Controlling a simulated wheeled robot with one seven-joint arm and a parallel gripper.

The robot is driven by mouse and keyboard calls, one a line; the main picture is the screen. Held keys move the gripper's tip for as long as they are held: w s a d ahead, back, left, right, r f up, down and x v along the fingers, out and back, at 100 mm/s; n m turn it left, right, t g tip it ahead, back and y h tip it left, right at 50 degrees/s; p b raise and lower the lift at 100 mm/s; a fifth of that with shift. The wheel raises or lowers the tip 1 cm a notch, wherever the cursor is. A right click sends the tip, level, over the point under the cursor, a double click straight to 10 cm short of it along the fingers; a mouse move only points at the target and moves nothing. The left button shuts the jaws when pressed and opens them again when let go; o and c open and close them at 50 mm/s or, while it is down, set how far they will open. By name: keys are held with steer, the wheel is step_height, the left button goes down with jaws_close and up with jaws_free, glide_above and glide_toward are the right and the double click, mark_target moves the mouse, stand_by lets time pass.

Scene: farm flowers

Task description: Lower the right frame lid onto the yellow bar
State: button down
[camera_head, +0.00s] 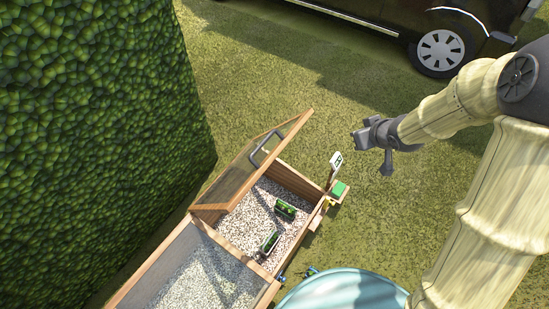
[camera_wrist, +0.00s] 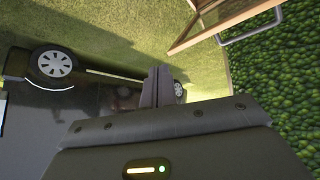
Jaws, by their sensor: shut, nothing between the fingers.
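The right frame lid (camera_head: 232,180) is a wood-edged, see-through panel with a grey handle (camera_head: 262,148). It stands tilted up over the right gravel bed in the head view. Part of its wooden edge (camera_wrist: 205,28) and its handle (camera_wrist: 250,38) show at the upper right of the wrist view. A small yellow piece (camera_head: 328,202), seemingly the yellow bar, sits at the bed's right edge, below a green block. My gripper (camera_head: 362,137) is in the air right of the lid, apart from it. Its fingers (camera_wrist: 157,86) are together and empty.
Two small green-labelled items (camera_head: 285,208) lie on the gravel. A closed lid (camera_head: 205,280) covers the left bed. A white sign (camera_head: 336,161) and green block (camera_head: 339,188) stand at the right corner. A hedge (camera_head: 95,130) is left, a dark vehicle (camera_head: 400,45) behind, a pale blue round object (camera_head: 340,292) in front.

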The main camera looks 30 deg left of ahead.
steer(key=s+a+f+n+g+y+b, duration=0.2)
steer(key=s+a+f+n+y, duration=0.1)
steer(key=a, duration=0.6)
steer(key=s+a+f+n+g+y+b, duration=0.1)
steer(key=s+a+f+n+g+y, duration=0.1)
steer(key=a+f, duration=0.4)
steer(key=a+n+y, duration=0.1)
steer(key=a, duration=0.3)
steer(key=shift+s+f+n+g+b, duration=0.25)
steer(key=shift+s+n+g+b, duration=0.1)
steer(key=shift+s+n+g, duration=0.05)
glide_above(275, 156)
steer(key=a, duration=0.3)
steer(key=f, duration=0.5)
steer(key=shift+a+f+b, duration=0.2)
steer(key=shift+f+b, duration=0.1)
steer(key=shift+f, duration=0.05)
steer(key=d+f, duration=0.2)
steer(key=shift+d, duration=0.4)
steer(key=shift+d+f, duration=0.15)
steer(key=shift+d, duration=0.1)
steer(key=shift+d+f, duration=0.1)
